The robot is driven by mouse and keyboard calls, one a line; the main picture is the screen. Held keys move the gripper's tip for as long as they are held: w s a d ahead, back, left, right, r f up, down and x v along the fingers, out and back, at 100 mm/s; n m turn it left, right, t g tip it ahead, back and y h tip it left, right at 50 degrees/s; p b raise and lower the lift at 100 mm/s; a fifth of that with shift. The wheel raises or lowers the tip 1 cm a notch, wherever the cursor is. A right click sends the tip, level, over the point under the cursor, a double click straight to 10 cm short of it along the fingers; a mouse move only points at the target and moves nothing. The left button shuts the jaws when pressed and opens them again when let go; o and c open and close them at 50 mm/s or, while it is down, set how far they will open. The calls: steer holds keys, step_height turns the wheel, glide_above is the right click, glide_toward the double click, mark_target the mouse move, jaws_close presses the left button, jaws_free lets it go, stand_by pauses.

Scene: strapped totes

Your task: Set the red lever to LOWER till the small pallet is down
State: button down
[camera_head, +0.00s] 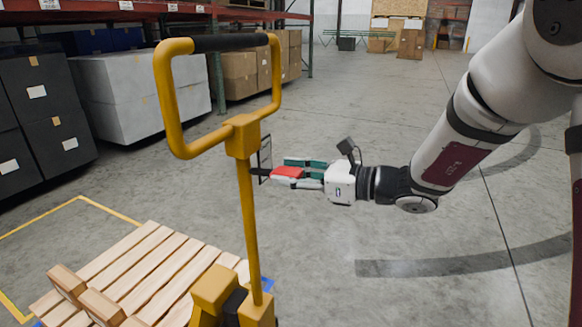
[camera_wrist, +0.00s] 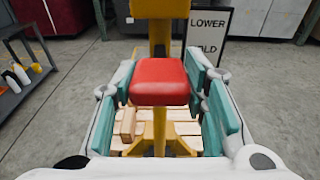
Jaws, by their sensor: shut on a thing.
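The red lever (camera_head: 287,171) sticks out from the yellow upright of the pallet jack (camera_head: 247,215), below its looped handle. In the wrist view its red knob (camera_wrist: 160,84) sits between the teal-padded fingers of my gripper (camera_wrist: 160,75). My gripper (camera_head: 296,174) is shut on the lever, reaching in from the right. A sign plate (camera_wrist: 209,24) behind shows LOWER at the top and a partly hidden word ending in OLD lower down. The small wooden pallet (camera_head: 150,267) rests on the jack at lower left; its height above the floor cannot be told.
A yellow floor outline (camera_head: 95,203) runs around the pallet area. Dark boxes (camera_head: 45,115), a white tote (camera_head: 140,95) and cartons stand under the red rack at left. A grey shelf with bottles (camera_wrist: 20,75) stands left in the wrist view. Floor right of the jack is clear.

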mark_target(289, 170)
steer(key=shift+a+r+g+h+p, duration=0.2)
steer(key=shift+r+h+p, duration=0.4)
steer(key=shift+p, duration=0.95)
steer(key=shift+a+r+g+h+p, duration=0.15)
steer(key=shift+r+h+p, duration=0.4)
steer(key=shift+p, duration=1)
steer(key=shift+w+a+r, duration=0.1)
steer(key=shift+w+r, duration=0.1)
steer(key=shift+r, duration=0.15)
steer(key=c, duration=1)
jaws_free()
steer(key=shift+o, duration=0.2)
steer(key=shift+f, duration=0.1)
steer(key=shift+s+d, duration=0.1)
steer(key=shift+d, duration=0.2)
steer(key=v, duration=1.1)
steer(key=shift+d, duration=0.15)
